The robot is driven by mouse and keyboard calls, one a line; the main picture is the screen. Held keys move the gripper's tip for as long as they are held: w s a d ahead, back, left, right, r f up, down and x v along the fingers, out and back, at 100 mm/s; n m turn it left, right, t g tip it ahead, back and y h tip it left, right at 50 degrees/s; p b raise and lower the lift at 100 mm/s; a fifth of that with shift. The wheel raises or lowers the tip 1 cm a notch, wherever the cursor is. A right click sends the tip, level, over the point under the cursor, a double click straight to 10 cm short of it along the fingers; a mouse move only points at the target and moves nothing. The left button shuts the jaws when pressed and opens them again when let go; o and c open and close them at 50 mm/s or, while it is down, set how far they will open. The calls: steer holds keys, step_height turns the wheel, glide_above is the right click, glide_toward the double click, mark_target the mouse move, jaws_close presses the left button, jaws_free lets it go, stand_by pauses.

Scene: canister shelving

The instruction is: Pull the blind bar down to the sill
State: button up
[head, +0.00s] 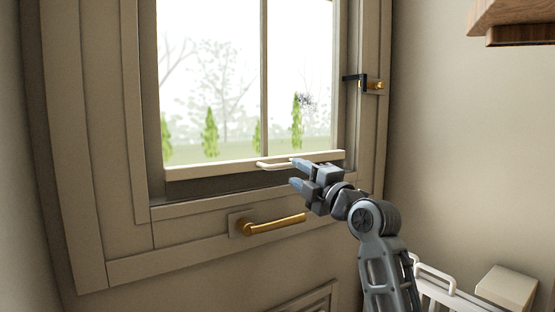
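The cream blind bar (218,170) spans the window near its bottom, tilting slightly up to the right in the head view. A pale pull handle (272,165) sticks out from its middle. A dark strip shows between the bar and the sill (185,209), the beige ledge below it. My gripper (297,174) is in front of the bar at the handle's right end, with its two blue-grey fingers apart, one above the other. The upper finger overlaps the handle's end in the picture. I cannot tell whether they touch.
A brass lever handle (275,224) is on the panel just below the sill. A dark and brass latch (366,84) is on the right of the frame. A wooden shelf (513,20) is at top right. A white rack (450,297) and a cream box (508,287) are at lower right.

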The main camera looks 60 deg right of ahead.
mark_target(288, 167)
steer(key=p+x, duration=0.1)
steer(key=x, duration=0.6)
steer(key=shift+w+d, duration=0.15)
steer(key=shift+w, duration=0.15)
jaws_close()
stand_by(0.4)
